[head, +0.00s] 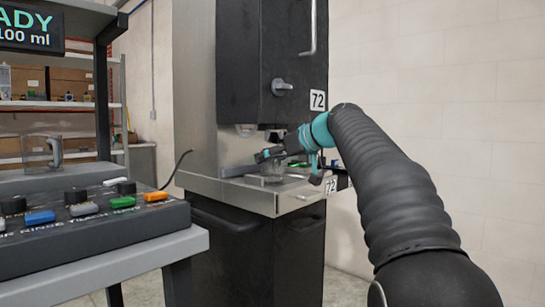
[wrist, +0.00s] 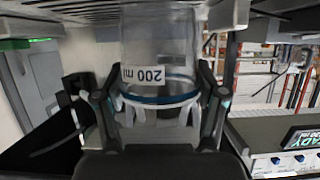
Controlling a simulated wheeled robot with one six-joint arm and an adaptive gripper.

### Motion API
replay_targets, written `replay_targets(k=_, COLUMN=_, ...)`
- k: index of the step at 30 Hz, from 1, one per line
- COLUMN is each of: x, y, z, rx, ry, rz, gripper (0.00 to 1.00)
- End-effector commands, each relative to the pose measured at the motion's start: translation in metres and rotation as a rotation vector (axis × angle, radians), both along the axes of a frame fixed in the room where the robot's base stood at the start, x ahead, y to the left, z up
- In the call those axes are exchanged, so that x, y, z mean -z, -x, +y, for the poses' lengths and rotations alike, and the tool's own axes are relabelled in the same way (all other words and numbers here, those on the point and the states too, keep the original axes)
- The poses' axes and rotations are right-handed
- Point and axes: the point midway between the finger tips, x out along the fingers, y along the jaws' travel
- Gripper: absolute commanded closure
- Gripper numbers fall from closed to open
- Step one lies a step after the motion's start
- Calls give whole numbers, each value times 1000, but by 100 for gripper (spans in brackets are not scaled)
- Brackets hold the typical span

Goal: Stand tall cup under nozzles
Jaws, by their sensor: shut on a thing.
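A clear tall cup (wrist: 160,45) with a white "200 ml" label and a blue band fills the middle of the wrist view. My gripper (wrist: 158,105) is shut on it, with one dark finger on each side near the band. In the head view my gripper (head: 285,150) is at the front of the tall dispenser (head: 265,60), just above its metal shelf (head: 235,190). A small clear shape shows below the gripper there, partly hidden. A nozzle (head: 245,130) shows under the dark cabinet. I cannot tell whether the cup touches the shelf.
A control panel (head: 95,215) with coloured buttons stands on a grey table at the left, under a dark display (head: 30,27). A clear jug (head: 42,152) stands behind it. A slatted metal part (wrist: 70,12) is close above the gripper in the wrist view.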

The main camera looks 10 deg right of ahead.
Motion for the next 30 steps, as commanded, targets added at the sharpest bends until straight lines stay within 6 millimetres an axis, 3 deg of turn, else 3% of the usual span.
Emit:
replay_targets(k=5, x=4, y=0, z=0, rx=0, ry=0, rz=0, gripper=53)
replay_targets(k=6, x=3, y=0, z=0, rx=0, ry=0, rz=0, gripper=20)
replay_targets(k=9, x=3, y=0, z=0, rx=0, ry=0, rz=0, gripper=0)
replay_targets(k=22, x=0, y=4, z=-4, rx=2, ry=0, rz=-1, gripper=0)
replay_targets(k=30, x=-17, y=37, z=-29, rx=5, ry=0, rz=-1, gripper=0)
